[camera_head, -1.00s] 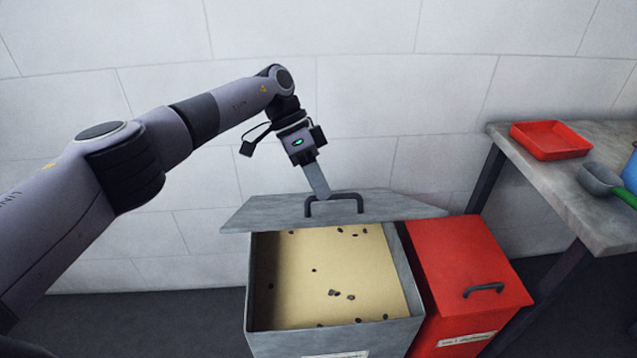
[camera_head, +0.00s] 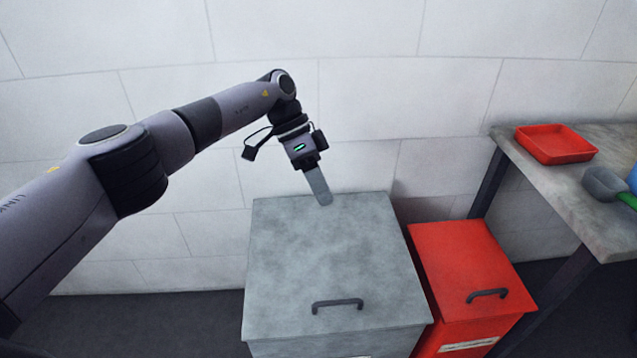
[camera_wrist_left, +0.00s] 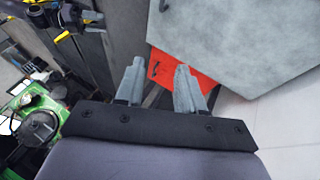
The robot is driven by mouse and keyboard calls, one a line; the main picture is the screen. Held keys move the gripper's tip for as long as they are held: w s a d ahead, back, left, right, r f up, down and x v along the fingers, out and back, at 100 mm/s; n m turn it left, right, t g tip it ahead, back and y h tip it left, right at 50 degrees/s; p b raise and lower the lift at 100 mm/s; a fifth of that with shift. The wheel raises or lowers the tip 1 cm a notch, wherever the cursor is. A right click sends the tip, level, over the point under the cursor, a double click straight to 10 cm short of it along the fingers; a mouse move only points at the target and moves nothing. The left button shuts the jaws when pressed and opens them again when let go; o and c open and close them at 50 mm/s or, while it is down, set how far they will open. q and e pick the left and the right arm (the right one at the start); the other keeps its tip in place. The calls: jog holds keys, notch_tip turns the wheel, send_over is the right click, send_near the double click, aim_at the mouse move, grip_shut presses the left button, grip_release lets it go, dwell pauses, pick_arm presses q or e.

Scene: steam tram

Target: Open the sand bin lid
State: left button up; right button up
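The grey sand bin (camera_head: 330,342) stands against the wall with its grey lid (camera_head: 325,255) lying flat and shut on top. The lid's dark handle (camera_head: 337,303) is near its front edge. My left gripper (camera_head: 322,203) hangs at the lid's back edge, well behind the handle, with nothing held. In the left wrist view its two fingers (camera_wrist_left: 158,66) are apart and empty, with the grey lid (camera_wrist_left: 250,35) beyond them. The sand inside is hidden. A dark and grey part at the top left of that view may be my right gripper; its fingers are unclear.
A red bin (camera_head: 465,265) with a dark handle stands close on the right. Further right is a worktop (camera_head: 560,195) bearing a red tray (camera_head: 555,143) and a grey scoop (camera_head: 603,183). A white tiled wall (camera_head: 400,70) is close behind the bins.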

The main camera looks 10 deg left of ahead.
pick_arm(q)
jog(key=b+v, duration=0.1)
jog(key=v, duration=0.6)
dwell(0.3)
